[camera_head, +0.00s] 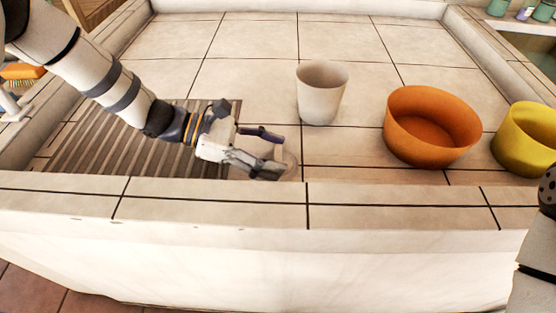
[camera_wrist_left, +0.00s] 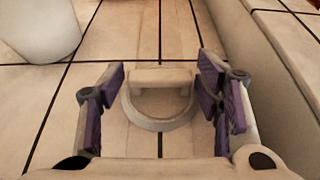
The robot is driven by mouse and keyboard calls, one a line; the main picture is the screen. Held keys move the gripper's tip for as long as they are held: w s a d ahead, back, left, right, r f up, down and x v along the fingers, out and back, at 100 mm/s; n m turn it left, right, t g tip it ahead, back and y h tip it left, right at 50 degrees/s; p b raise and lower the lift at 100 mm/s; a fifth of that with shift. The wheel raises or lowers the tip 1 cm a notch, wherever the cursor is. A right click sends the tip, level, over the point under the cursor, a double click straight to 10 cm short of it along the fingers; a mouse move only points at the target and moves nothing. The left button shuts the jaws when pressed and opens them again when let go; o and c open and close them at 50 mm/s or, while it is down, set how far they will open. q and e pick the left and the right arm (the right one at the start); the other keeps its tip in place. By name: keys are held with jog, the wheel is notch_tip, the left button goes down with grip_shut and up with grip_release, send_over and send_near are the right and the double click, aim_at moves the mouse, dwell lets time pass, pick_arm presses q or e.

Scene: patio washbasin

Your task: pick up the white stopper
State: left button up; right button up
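The white stopper (camera_wrist_left: 160,76) is in the middle of the left wrist view, a pale round disc with a raised bar across it. In the head view it is a pale, partly hidden shape (camera_head: 288,161) at the fingertips, on the tiles near the front ledge. My left gripper (camera_head: 267,152) comes in from the left, low over the tiles. It is open, with its purple-padded fingers (camera_wrist_left: 161,90) on either side of the stopper in the wrist view. A gap shows on each side, so I see no contact. My right gripper is not in view.
A white cup (camera_head: 322,93) stands just behind the gripper. An orange bowl (camera_head: 430,127) and a yellow bowl (camera_head: 527,140) are to the right. A slatted rack (camera_head: 130,145) lies under my left arm. The raised front ledge (camera_head: 210,203) is close to the gripper. The tiles behind are clear.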

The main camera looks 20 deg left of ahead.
pick_arm(q)
jog(key=c, duration=0.6)
